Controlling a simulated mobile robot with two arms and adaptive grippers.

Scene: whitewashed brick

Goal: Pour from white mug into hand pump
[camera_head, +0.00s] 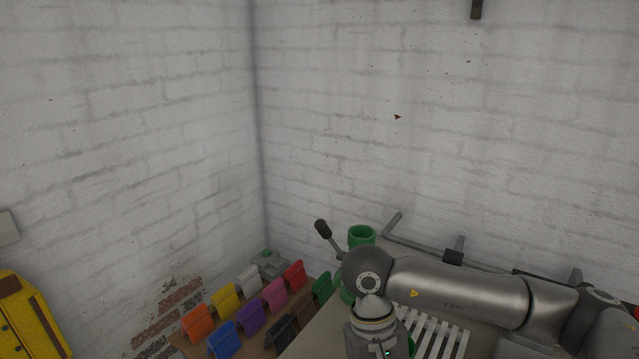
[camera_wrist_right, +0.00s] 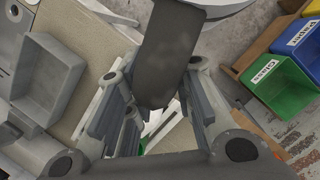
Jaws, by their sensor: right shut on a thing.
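A green, open-topped round body (camera_head: 361,235), which looks like the hand pump, stands behind my right arm in the head view. A lever with a black grip (camera_head: 322,228) rises at its left. My right arm hides its lower part. In the right wrist view, my right gripper (camera_wrist_right: 160,115) is shut on a dark grey, round-ended elongated piece (camera_wrist_right: 170,50). I cannot tell what this piece belongs to. A pale curved surface shows at its top, but no white mug can be made out clearly. My left gripper is not in view.
Several coloured bins, including an orange one (camera_head: 197,322), stand in rows at lower left. A white slatted rack (camera_head: 437,335) lies below my right arm. A grey tray (camera_wrist_right: 48,80) and a green bin (camera_wrist_right: 272,83) show in the wrist view. Brick walls close the back.

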